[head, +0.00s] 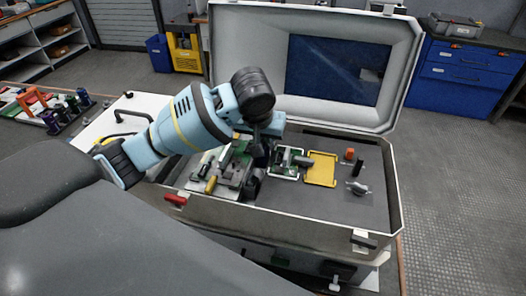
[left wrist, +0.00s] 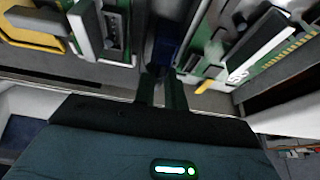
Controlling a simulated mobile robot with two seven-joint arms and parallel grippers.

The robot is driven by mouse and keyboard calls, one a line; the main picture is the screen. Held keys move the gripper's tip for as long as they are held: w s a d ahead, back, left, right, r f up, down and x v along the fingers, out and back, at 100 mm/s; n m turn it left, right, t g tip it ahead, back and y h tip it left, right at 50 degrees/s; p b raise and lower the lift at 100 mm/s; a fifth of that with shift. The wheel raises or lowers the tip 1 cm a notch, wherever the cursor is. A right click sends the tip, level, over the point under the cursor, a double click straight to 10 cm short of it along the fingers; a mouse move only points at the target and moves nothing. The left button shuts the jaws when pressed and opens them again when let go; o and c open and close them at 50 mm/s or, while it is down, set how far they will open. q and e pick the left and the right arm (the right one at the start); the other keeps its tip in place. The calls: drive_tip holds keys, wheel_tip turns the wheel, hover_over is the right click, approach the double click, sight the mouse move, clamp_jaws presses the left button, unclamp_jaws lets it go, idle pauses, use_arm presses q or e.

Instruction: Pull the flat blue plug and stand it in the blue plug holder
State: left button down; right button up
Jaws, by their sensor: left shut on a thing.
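My left gripper (head: 257,183) reaches down into the open case, between the green boards. In the left wrist view its two fingers (left wrist: 161,92) are close together, shut on a dark blue piece (left wrist: 165,42), which looks like the flat blue plug. Its lower end is hidden by the fingers, so I cannot tell whether it is still seated. In the head view the arm and gripper hide the plug. I cannot pick out the blue plug holder in either view. My right gripper is not in view.
The open case (head: 330,215) has raised walls and an upright lid (head: 335,60). Inside are a yellow tray (head: 321,169), green boards (head: 287,163), and small orange and black parts at the right. A rack of coloured pieces (head: 65,112) stands at the far left.

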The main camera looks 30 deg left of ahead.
use_arm(q)
drive_tip(key=shift+s+f, duration=0.1)
drive_tip(key=shift+f, duration=0.65)
